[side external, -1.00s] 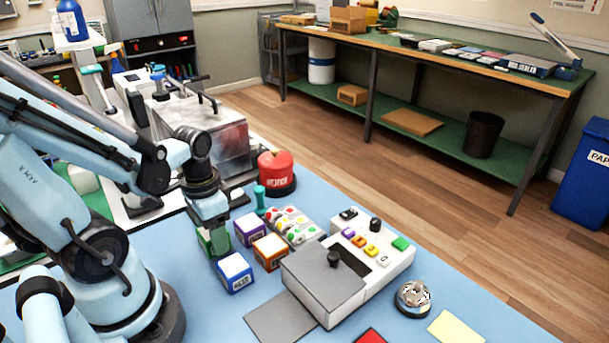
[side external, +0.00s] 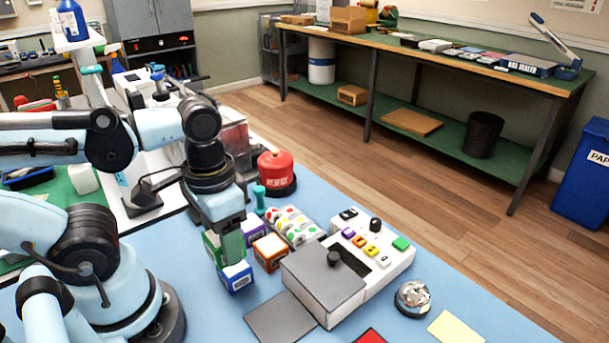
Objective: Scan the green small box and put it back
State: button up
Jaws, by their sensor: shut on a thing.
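The green small box (side external: 211,249) is at the left of the group of small boxes, mostly covered by my gripper. My gripper (side external: 231,250) points down and is shut on the green box. The held box is right behind the blue small box (side external: 237,276) and overlaps it in the picture; I cannot tell whether they touch or how high it is held. The scanner-like grey and white machine (side external: 325,280) with coloured buttons stands to the right. A flat grey pad (side external: 277,318) lies in front of it.
An orange box (side external: 270,251) and a partly hidden purple box (side external: 251,227) stand close to my gripper. A tray of coloured dots (side external: 290,224) and a red round container (side external: 276,170) are behind. A bell (side external: 413,297) is at right.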

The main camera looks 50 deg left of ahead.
jog(key=shift+d+r, duration=0.35)
jog(key=shift+d, duration=0.2)
jog(key=shift+w+a+r, duration=0.15)
jog(key=shift+w+a, duration=0.1)
jog(key=w+a, duration=0.2)
jog(key=a, duration=0.6)
jog(key=w+a, duration=0.3)
jog(key=a, duration=0.4)
jog(key=shift+s+f, duration=0.15)
jog(key=shift+f, duration=1.1)
jog(key=shift+s+f, duration=0.1)
jog(key=shift+f, duration=1.1)
